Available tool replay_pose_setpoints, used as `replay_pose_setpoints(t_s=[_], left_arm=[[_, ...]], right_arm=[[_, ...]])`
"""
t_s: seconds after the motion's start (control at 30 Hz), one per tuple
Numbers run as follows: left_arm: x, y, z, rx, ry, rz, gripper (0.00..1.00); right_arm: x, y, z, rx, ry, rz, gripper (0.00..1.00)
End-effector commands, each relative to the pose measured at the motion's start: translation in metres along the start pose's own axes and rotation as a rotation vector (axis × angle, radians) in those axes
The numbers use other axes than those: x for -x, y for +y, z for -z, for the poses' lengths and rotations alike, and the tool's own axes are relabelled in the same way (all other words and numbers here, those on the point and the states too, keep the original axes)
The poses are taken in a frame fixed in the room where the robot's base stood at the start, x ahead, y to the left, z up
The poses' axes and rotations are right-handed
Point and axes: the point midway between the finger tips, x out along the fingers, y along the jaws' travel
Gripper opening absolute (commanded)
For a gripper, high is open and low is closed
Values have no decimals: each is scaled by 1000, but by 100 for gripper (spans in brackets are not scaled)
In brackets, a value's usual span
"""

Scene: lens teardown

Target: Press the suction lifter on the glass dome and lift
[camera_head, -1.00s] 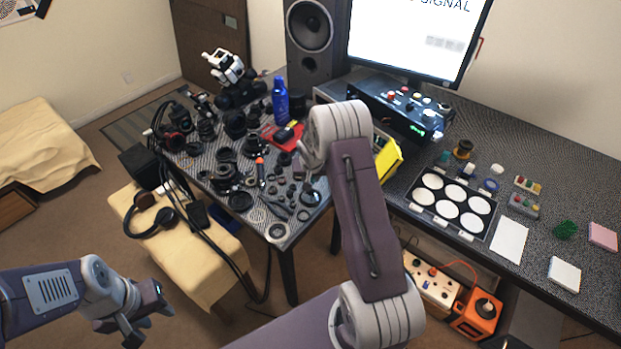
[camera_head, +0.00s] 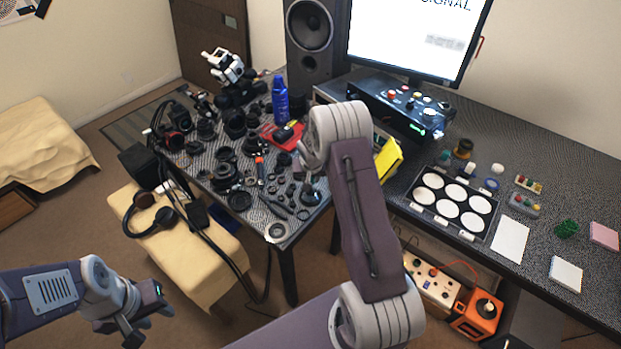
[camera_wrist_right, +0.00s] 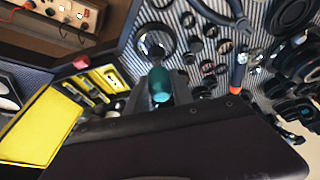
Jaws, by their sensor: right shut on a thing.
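My right gripper (camera_wrist_right: 160,98) is shut on the suction lifter, whose teal end (camera_wrist_right: 160,80) shows between the fingers in the right wrist view. A round, shiny glass piece in a dark ring, which looks like the glass dome (camera_wrist_right: 154,42), is just beyond the teal end. I cannot tell whether the two touch. In the head view the dome seems to be at the table's near right corner (camera_head: 311,194), partly behind my right arm, and the right gripper is hidden. My left gripper (camera_head: 140,318) hangs over the floor, away from the table; its fingers are unclear.
Lens parts and rings crowd the patterned table (camera_head: 290,236). A yellow case (camera_wrist_right: 38,128) is left of the gripper. A cushioned bench (camera_head: 205,265) with headphones (camera_head: 152,215) stands before the table.

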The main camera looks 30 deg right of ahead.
Motion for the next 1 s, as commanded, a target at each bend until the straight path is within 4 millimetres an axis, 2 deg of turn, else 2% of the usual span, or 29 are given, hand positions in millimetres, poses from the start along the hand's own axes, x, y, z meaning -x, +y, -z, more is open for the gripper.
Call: replay_pose_setpoints(t_s=[1.0], left_arm=[[-8,0,-1,0,0,0,36]], right_arm=[[-6,0,-2,0,0,0,0]])
